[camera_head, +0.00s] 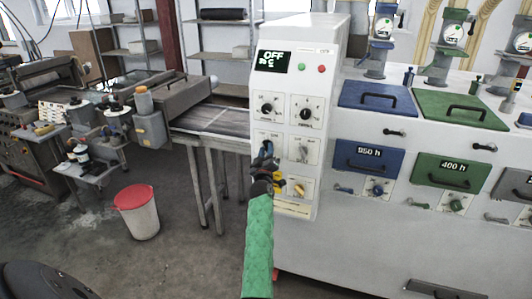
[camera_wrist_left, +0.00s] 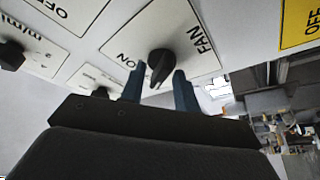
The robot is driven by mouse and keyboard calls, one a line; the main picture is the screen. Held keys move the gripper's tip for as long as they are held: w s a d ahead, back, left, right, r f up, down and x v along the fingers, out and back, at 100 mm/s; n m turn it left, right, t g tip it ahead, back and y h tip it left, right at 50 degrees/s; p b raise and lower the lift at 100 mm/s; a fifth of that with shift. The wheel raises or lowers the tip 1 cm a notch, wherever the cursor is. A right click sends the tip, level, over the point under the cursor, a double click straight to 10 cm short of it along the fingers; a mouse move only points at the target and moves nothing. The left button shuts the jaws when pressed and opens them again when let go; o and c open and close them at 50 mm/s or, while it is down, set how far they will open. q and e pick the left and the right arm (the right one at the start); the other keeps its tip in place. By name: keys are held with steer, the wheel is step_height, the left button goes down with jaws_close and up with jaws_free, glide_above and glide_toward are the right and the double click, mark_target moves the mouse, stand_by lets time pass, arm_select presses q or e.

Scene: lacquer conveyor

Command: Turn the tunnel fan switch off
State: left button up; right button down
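The tunnel fan switch is a black rotary knob (camera_wrist_left: 160,64) on a white plate marked FAN and ON in the left wrist view. My left gripper (camera_head: 265,152) is at the white control cabinet (camera_head: 325,130), in front of the plate in the left column below the upper dials, and hides most of the knob there. In the left wrist view, my left gripper's two blue fingers stand apart, one to each side of the knob. I cannot tell whether they touch it. The knob's exact setting is unclear. My right gripper is not in view.
A display (camera_head: 272,61) reads OFF on top. Dials (camera_head: 309,114), a neighbouring switch (camera_head: 303,150) and a yellow switch plate (camera_head: 300,188) sit close by. Blue and green drawers (camera_head: 366,169) lie right. A conveyor table (camera_head: 215,120) and red-lidded bin (camera_head: 136,212) stand left.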

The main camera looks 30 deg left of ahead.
arm_select(q)
steer(key=shift+s+f, duration=0.1)
